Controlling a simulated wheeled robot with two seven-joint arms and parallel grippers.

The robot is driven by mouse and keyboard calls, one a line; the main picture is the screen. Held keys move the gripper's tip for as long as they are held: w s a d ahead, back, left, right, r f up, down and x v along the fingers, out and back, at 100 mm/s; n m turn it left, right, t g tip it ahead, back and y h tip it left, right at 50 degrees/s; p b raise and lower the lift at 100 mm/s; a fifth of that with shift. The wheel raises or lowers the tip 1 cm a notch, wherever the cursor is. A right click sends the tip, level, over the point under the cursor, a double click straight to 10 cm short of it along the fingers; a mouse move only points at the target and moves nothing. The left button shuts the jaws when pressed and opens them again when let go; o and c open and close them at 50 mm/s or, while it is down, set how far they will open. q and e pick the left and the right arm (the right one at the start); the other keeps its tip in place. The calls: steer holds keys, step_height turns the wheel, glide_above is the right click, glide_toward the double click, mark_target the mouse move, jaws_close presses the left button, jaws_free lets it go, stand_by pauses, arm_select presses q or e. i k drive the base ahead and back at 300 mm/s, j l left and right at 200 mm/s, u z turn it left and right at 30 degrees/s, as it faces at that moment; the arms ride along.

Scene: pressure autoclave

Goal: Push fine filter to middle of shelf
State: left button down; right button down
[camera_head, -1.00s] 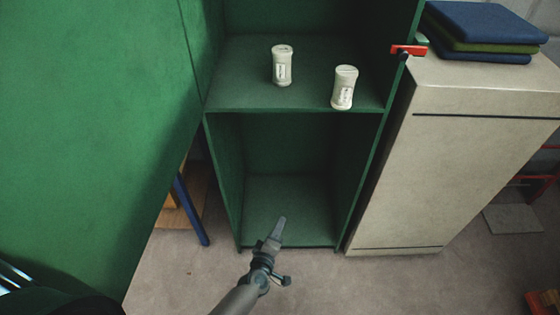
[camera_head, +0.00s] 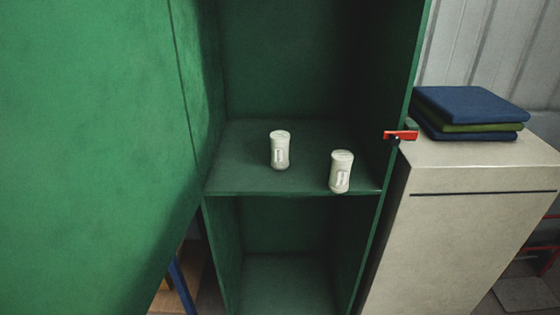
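Two white cylindrical filters with small printed labels stand upright on the upper shelf (camera_head: 235,179) of an open green cabinet. One filter (camera_head: 280,151) stands left of the shelf's middle, set back from the front edge. The other filter (camera_head: 341,172) stands to the right, close to the front edge. The labels are too small to read, so I cannot tell which is the fine filter. Neither of my grippers shows in the head view.
The green cabinet door (camera_head: 90,140) stands open at the left. A beige cabinet (camera_head: 455,235) stands at the right with folded blue and green cloths (camera_head: 470,108) on top. A red latch (camera_head: 400,135) sits on the right cabinet wall. The lower compartment (camera_head: 285,280) looks empty.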

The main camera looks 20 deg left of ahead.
mark_target(279, 139)
steer(key=u, duration=1.6)
steer(key=k+l, duration=0.15)
steer(key=k, duration=0.35)
